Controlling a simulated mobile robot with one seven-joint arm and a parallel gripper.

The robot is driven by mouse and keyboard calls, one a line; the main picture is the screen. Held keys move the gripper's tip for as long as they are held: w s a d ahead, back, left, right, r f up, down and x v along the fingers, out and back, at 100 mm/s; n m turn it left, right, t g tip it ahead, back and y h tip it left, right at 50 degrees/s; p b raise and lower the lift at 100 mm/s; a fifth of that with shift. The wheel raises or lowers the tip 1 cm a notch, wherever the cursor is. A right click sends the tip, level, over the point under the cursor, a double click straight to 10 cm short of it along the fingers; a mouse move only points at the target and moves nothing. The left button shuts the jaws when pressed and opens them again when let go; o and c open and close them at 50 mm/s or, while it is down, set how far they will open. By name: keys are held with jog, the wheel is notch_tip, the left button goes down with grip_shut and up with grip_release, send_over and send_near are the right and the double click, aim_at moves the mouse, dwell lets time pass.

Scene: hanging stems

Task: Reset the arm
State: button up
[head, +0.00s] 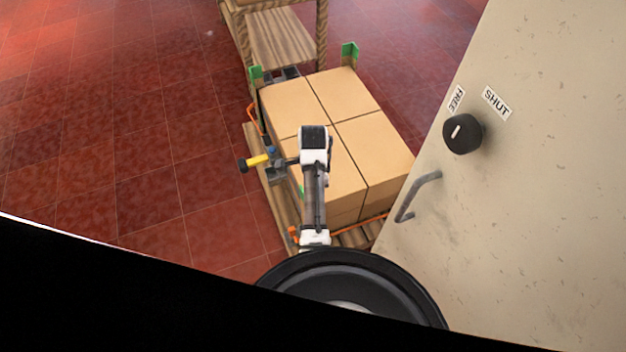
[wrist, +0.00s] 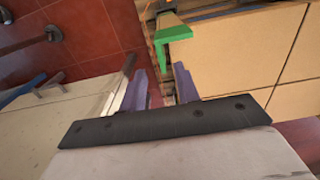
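My arm (head: 314,190) reaches out over the stacked cardboard boxes in the head view, with its white and black elbow above them. My gripper (wrist: 160,72) shows in the wrist view with its two purple-grey fingers apart and nothing between them. A green corner piece (wrist: 174,34) and the tan boxes (wrist: 235,45) lie beyond and to the right of the fingers. In the head view the arm's end is small, beside the boxes' left edge near a yellow piece with a dark knob (head: 258,160); I cannot make out the fingers there.
The boxes (head: 365,135) stand on a wooden pallet (head: 355,238) with orange straps. A beige panel (head: 540,180) at the right carries a black knob (head: 462,133), FREE and SHUT labels and a grey handle (head: 415,197). A wooden table (head: 280,40) stands behind. Red floor (head: 130,130) is clear at left.

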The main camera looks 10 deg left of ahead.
jog(key=shift+r, duration=1.15)
